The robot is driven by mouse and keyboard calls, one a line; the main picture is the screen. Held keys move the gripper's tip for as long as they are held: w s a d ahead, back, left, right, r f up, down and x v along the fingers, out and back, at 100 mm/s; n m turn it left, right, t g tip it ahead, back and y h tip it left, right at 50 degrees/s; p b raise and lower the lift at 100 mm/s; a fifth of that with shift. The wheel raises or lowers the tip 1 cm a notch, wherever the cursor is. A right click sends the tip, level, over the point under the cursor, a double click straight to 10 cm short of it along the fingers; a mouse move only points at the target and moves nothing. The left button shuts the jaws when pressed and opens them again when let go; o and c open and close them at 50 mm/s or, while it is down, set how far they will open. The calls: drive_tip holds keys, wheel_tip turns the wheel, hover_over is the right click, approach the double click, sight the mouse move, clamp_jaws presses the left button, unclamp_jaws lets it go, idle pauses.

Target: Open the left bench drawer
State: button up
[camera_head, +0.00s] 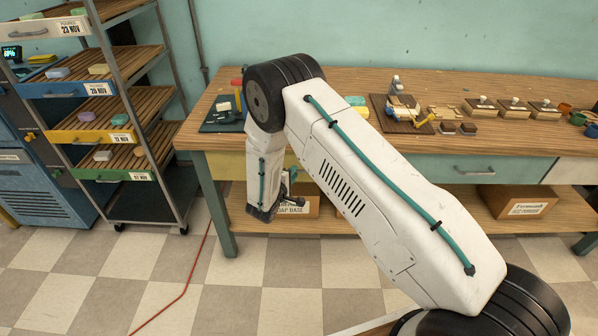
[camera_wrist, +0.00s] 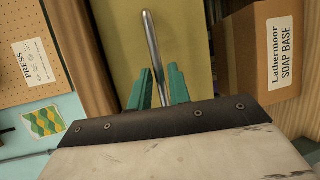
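The left bench drawer has a pale yellow front (camera_head: 227,166) under the wooden bench top, partly hidden behind my arm in the head view. It looks closed. In the wrist view the yellow front (camera_wrist: 188,40) fills the middle, with a metal bar handle (camera_wrist: 150,38) standing off it. My gripper (camera_wrist: 160,78) has two teal fingers, one on each side of the bar. A narrow gap shows between fingers and bar, so they look open around it. The bar's near end is hidden by the gripper body. In the head view the fingertips are not clear.
A cardboard soap base box (camera_wrist: 262,50) sits on the shelf below the drawer. The bench top (camera_head: 330,82) holds soap trays and tools. A grey-green drawer (camera_head: 475,168) is to the right.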

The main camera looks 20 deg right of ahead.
drive_tip(key=shift+x, duration=0.95)
